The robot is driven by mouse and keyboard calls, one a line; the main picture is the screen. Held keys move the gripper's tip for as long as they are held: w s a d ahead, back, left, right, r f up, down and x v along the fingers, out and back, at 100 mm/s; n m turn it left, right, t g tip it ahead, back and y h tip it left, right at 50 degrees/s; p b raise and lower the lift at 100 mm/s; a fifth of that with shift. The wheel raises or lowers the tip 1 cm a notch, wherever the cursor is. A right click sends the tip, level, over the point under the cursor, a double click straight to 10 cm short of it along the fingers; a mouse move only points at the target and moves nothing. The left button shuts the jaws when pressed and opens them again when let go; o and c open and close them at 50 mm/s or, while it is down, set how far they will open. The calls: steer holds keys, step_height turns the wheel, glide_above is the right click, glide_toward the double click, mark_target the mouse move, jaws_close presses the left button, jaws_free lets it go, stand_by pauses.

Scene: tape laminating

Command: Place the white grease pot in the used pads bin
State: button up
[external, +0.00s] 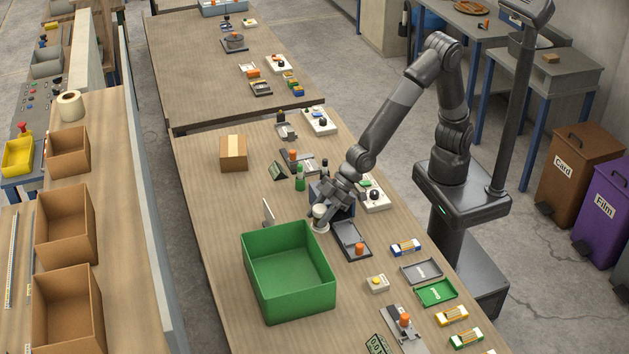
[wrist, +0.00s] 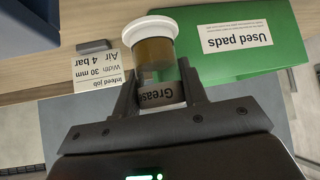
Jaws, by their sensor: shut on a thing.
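The grease pot (wrist: 154,52) has a wide white end, an amber-brown middle and a label reading "Grease". My gripper (wrist: 158,80) is shut on it, with one finger on each side of the labelled part. In the external view the pot (external: 319,212) shows pale at the tip of my gripper (external: 322,208), just behind the bin's far right corner. I cannot tell whether it touches the table. The used pads bin (external: 290,297) is a large open green box on the bench, and looks empty. Its labelled wall (wrist: 228,50) is right of the pot in the wrist view.
A white job card (external: 268,212) stands behind the bin; it also shows in the wrist view (wrist: 98,72). A dark blue box (external: 342,207) and a green bottle (external: 300,178) are close to my gripper. A cardboard box (external: 233,153) sits farther back. The bench left of the bin is clear.

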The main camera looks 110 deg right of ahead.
steer(key=s+d+r, duration=0.1)
steer(key=d+r, duration=0.6)
steer(key=r, duration=0.3)
steer(key=w+a+m+h, duration=0.2)
steer(key=w+m, duration=0.1)
steer(key=w, duration=0.3)
steer(key=w+a+m+g+h, duration=0.1)
steer(key=w+a+m+h, duration=0.1)
steer(key=w, duration=0.5)
steer(key=w+a+f+m+h, duration=0.1)
steer(key=w+a+m+h, duration=0.2)
steer(key=w, duration=0.3)
steer(key=shift+w+a+m, duration=0.15)
steer(key=shift+w+m, duration=0.1)
steer(key=shift+m, duration=0.45)
steer(key=a+m+g+h, duration=0.2)
steer(key=a+m, duration=0.1)
steer(key=a, duration=0.3)
steer(key=m, duration=0.1)
glide_above(272, 274)
steer(key=shift+g, duration=0.3)
step_height(272, 274, down, 15)
steer(key=shift+r, duration=0.1)
